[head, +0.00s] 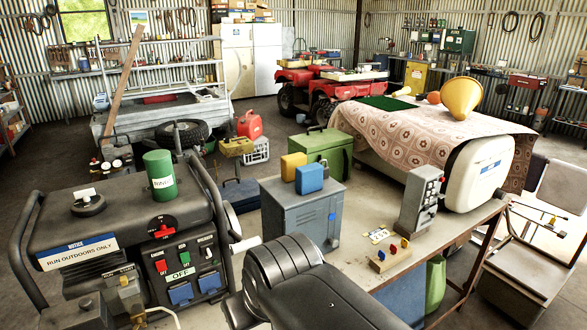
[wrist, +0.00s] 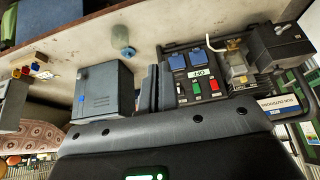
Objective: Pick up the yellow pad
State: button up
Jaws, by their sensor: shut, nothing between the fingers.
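The yellow pad (head: 293,166) is a small block with rounded edges. It stands upright on top of a grey metal cabinet (head: 300,222) in the head view. A blue block (head: 309,179) of similar shape stands just in front of it and to its right, hiding part of it. My gripper (wrist: 152,84) shows in the wrist view as two dark fingers close together, shut and empty. The grey cabinet also shows there (wrist: 103,92), left of the fingers. I cannot make out the yellow pad in the wrist view.
A generator (head: 130,240) with a green can (head: 160,175) on it stands left of the cabinet. A green metal box (head: 325,150) is behind. A grey switch unit (head: 420,200) and a small peg block (head: 390,254) are to the right. A black padded shape (head: 310,295) fills the front.

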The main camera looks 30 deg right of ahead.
jog(key=o, duration=2.1)
jog(key=w+d+r, duration=0.4)
jog(key=w+r, duration=0.5)
jog(key=w, duration=0.4)
jog(key=g, duration=0.1)
send_near(295, 156)
jog(key=x, duration=0.9)
jog(key=shift+f, duration=0.1)
jog(key=shift+s+x, duration=0.15)
jog(key=shift+x, duration=1.2)
jog(key=shift+s+x, duration=0.2)
jog(key=shift+x, duration=1.2)
